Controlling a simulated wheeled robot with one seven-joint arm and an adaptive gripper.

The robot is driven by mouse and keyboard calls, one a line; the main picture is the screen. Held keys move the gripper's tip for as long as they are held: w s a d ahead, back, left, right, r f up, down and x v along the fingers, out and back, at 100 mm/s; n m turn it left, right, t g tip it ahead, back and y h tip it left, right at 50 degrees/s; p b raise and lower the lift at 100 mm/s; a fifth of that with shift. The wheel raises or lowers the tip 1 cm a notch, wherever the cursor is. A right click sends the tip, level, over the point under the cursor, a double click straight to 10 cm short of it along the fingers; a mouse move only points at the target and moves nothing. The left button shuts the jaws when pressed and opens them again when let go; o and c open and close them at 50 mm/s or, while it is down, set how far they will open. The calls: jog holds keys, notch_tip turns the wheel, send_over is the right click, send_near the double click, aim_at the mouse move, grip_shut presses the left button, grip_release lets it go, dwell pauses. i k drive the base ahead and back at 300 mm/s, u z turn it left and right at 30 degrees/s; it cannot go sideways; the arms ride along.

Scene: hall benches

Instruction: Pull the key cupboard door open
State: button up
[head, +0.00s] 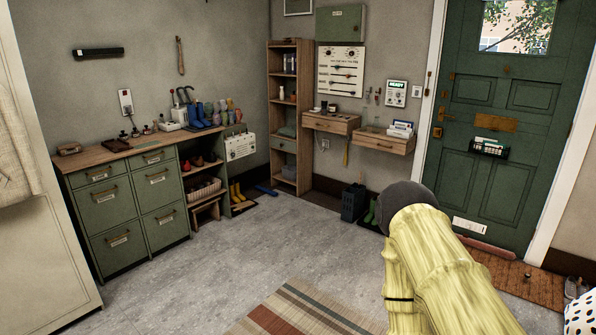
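A green wall cupboard (340,27) hangs high on the back wall, above a white panel with dark rods. It bears a small pale label too small to read; it looks like the key cupboard. Its front appears shut and flat, and its top edge is close to the top of the picture. No handle can be made out. My yellow arm (440,265) with a dark rounded end shows at the lower right, far in front of the cupboard and below it. No gripper fingers show.
Two wooden wall drawers (383,142) jut out below the cupboard, beside a tall shelf (290,110). A dark crate (353,202) and boots stand on the floor beneath. A green door (505,120) is at right. The grey floor (255,245) in the middle is clear.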

aim_at(341, 24)
jog(key=z, duration=0.25)
jog(key=i, duration=4.05)
jog(key=u, duration=0.25)
jog(key=i, duration=1.4)
jog(key=u, duration=0.2)
